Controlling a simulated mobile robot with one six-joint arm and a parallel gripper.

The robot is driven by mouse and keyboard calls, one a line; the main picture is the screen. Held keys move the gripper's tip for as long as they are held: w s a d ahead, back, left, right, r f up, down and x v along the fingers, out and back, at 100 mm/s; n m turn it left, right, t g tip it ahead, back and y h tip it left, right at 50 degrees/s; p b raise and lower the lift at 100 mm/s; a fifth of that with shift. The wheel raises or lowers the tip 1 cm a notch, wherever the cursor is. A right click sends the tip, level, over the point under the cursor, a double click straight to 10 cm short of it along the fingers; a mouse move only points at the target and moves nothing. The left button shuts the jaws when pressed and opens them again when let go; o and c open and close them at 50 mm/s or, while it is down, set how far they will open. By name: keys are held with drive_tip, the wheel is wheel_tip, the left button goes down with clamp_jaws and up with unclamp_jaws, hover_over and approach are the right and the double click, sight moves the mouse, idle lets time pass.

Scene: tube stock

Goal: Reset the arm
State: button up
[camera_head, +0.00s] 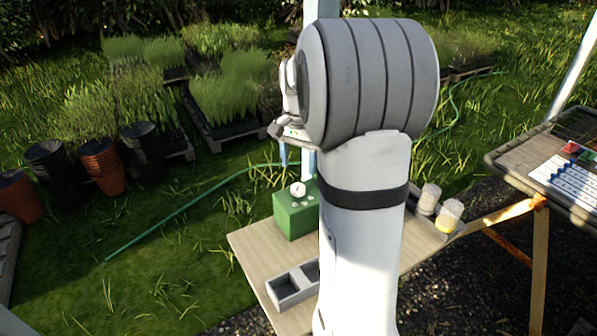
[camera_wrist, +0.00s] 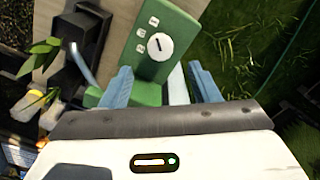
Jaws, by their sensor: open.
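My gripper (camera_wrist: 162,76) is open in the wrist view, its two light blue fingers spread apart with nothing held between them. A green box (camera_wrist: 135,45) with a white round dial (camera_wrist: 159,46) and small white buttons lies beyond the fingers. In the head view my raised arm (camera_head: 365,230) fills the middle. My gripper (camera_head: 284,154) shows there only in part, left of the arm and above the green box (camera_head: 296,215); the arm hides the rest.
The wooden bench (camera_head: 255,255) carries a grey two-part tray (camera_head: 290,287) in front of the green box. Two jars (camera_head: 448,214) stand right of the arm. A second table (camera_head: 520,160) with a white rack (camera_head: 568,182) is at right. Pots and planted trays stand on the grass.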

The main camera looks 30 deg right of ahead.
drive_tip(key=shift+r, duration=0.3)
idle(0.4)
drive_tip(key=s+a+n+t, duration=0.2)
drive_tip(key=s+a+n, duration=0.8)
drive_tip(key=s+a, duration=0.6)
drive_tip(key=s, duration=0.3)
drive_tip(key=shift+s+f+n+t+p, duration=0.3)
drive_tip(key=shift+s+f+n, duration=0.05)
drive_tip(key=shift+n, duration=0.05)
